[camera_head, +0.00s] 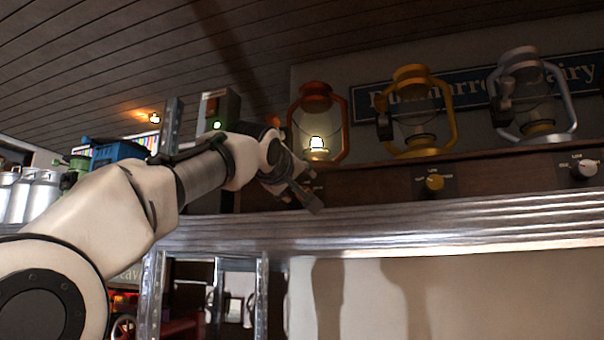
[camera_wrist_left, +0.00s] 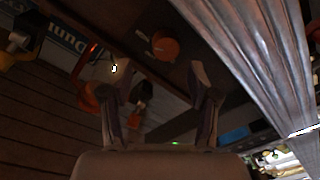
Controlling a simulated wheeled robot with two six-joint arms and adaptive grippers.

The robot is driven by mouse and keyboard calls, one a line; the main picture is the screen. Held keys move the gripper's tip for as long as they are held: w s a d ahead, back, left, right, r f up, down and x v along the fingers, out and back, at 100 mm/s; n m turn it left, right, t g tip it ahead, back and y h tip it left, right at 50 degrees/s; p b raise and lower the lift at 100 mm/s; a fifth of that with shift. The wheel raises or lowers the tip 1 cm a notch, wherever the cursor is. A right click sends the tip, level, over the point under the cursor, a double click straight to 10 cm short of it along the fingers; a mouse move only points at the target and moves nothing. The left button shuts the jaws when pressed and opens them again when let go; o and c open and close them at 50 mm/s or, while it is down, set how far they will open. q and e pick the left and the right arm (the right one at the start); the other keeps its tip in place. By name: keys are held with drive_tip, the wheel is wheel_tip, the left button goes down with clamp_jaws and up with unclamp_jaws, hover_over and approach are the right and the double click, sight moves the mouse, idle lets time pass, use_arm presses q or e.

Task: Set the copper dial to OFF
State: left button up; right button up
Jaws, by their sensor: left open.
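The copper dial (camera_wrist_left: 165,46) shows in the left wrist view as a round orange-brown knob on the dark panel. It lies beyond my open fingertips, roughly centred between them and apart from them. Its setting is too dark to read. In the head view my gripper hides it. The copper lantern (camera_head: 331,148) stands on the ledge above and is lit. My left gripper (camera_head: 305,197) is open and empty in front of the panel below this lantern; it also shows in the left wrist view (camera_wrist_left: 162,82). My right gripper is not in view.
A gold lantern (camera_head: 446,100) and a silver lantern (camera_head: 562,93) stand to the right, unlit. Below them are a gold dial (camera_head: 434,183) and a silver dial (camera_head: 583,169). A ridged metal edge (camera_head: 420,232) runs below the panel. A blue crate (camera_head: 118,152) is at left.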

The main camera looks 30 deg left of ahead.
use_arm(q)
drive_tip(key=x, duration=0.2)
drive_tip(key=f+p+x, duration=0.1)
drive_tip(key=x, duration=0.2)
drive_tip(key=shift+w+a+p, duration=0.2)
drive_tip(key=shift+a+p, duration=0.05)
drive_tip(key=shift+p, duration=0.05)
drive_tip(key=shift+s+d, duration=0.25)
drive_tip(key=shift+s, duration=0.1)
drive_tip(key=shift+s+d+r, duration=0.1)
drive_tip(key=shift+s+r, duration=0.05)
drive_tip(key=shift+c, duration=0.7)
clamp_jaws()
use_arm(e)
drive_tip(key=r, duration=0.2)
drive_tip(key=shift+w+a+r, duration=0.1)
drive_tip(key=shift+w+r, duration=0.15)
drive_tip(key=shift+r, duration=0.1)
